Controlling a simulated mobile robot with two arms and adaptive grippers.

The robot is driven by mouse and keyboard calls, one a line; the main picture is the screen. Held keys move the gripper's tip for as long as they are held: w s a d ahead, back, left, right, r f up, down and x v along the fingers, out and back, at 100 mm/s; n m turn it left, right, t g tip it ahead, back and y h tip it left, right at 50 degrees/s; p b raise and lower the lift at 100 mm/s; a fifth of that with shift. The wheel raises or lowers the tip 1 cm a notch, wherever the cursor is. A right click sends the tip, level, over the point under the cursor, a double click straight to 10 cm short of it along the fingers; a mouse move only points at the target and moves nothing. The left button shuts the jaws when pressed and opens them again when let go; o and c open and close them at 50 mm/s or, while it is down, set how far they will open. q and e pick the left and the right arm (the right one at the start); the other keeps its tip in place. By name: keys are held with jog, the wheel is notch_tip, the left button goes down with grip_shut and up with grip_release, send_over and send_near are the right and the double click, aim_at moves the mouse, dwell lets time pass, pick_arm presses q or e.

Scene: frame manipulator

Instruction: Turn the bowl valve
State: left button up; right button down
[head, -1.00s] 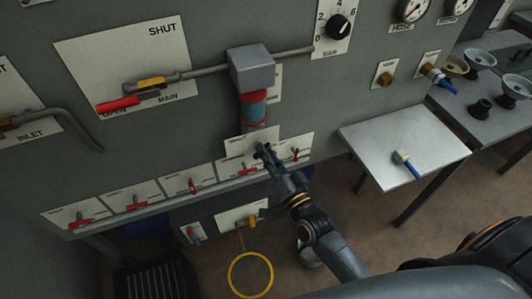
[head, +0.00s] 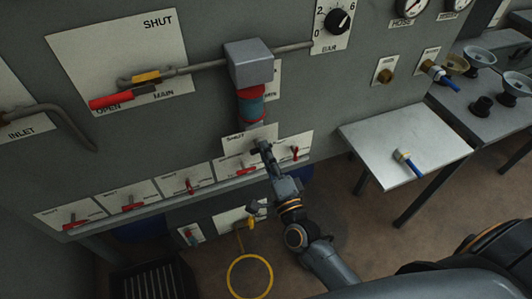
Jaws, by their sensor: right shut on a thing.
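The bowl (head: 251,104), a blue cylinder with red bands, hangs under a grey block (head: 249,63) on the panel. Just below it is a white plate marked SHUT (head: 236,140). My right gripper (head: 262,148) is in front of this plate, shut on the bowl valve's handle. The fingers cover the handle, so its angle cannot be read. My left gripper is out of view.
A row of red-handled valves (head: 190,186) runs along the panel's lower edge, close to my right gripper. A yellow ring (head: 250,277) hangs below. The main valve's red handle (head: 111,100) is at upper left. A metal side table (head: 375,150) stands at right.

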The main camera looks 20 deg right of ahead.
jog(key=shift+m, duration=0.4)
jog(key=c, duration=1.3)
grip_release()
jog(key=s, duration=0.4)
jog(key=s+f, duration=0.1)
jog(key=s, duration=0.2)
jog(key=s+f, duration=0.1)
jog(key=s, duration=0.3)
jog(key=shift+s+d+f, duration=0.15)
jog(key=shift+s+d, duration=0.05)
jog(key=shift+s, duration=0.15)
